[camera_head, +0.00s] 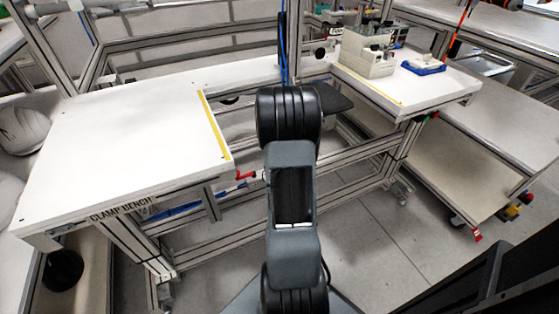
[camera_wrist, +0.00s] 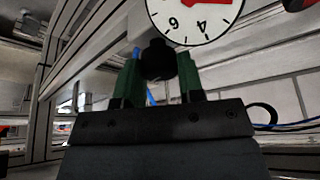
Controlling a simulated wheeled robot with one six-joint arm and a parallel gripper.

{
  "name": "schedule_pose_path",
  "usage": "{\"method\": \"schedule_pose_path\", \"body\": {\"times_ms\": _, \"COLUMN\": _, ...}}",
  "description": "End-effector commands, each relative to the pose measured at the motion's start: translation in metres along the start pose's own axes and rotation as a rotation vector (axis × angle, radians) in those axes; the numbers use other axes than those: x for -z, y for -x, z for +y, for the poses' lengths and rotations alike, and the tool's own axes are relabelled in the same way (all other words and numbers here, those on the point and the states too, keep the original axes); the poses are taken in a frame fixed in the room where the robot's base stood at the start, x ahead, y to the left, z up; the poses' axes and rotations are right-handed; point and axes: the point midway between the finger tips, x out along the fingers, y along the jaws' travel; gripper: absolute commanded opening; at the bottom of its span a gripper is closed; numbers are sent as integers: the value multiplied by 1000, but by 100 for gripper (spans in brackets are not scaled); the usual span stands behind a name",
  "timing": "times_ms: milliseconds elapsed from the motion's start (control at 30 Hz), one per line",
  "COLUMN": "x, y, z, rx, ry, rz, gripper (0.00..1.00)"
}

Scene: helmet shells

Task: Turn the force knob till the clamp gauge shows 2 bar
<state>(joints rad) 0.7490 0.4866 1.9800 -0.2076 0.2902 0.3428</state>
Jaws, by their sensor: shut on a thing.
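In the wrist view a black force knob (camera_wrist: 157,60) sits between the two green fingers of my gripper (camera_wrist: 158,78). The fingers are shut on it from both sides. Just behind and above it is the white round gauge (camera_wrist: 207,27), with its upper part cut off by the frame edge. Its figures 6 and 4 appear upside down. A red part of the dial shows at the top edge; the reading cannot be told. In the head view my arm fills the middle, and my gripper, the knob and the gauge are not visible.
The white clamp bench (camera_head: 120,140) stands at the left, with a yellow strip (camera_head: 215,125) by its right edge. A second bench at the right bears a beige device (camera_head: 368,62) and a blue tray (camera_head: 424,68). Pale helmet shells (camera_head: 24,130) lie at the far left. Open floor shows at lower right.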

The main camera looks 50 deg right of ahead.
Motion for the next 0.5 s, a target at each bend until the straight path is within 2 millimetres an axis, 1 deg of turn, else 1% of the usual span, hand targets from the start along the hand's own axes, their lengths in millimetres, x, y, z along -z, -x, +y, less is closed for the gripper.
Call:
{"method": "schedule_pose_path", "body": {"times_ms": 33, "x": -4, "y": -1, "z": 1, "rx": -4, "ry": -1, "rz": -11, "gripper": 12}}
{"method": "schedule_pose_path", "body": {"times_ms": 133, "x": -4, "y": -1, "z": 2, "rx": -4, "ry": -1, "rz": -12, "gripper": 12}}
{"method": "schedule_pose_path", "body": {"times_ms": 167, "x": -4, "y": -1, "z": 2, "rx": -4, "ry": -1, "rz": -12, "gripper": 38}}
{"method": "schedule_pose_path", "body": {"times_ms": 400, "x": -2, "y": -1, "z": 0, "rx": -2, "ry": 0, "rz": -6, "gripper": 60}}
{"method": "schedule_pose_path", "body": {"times_ms": 500, "x": -2, "y": 0, "z": 0, "rx": -2, "ry": 0, "rz": -5, "gripper": 60}}
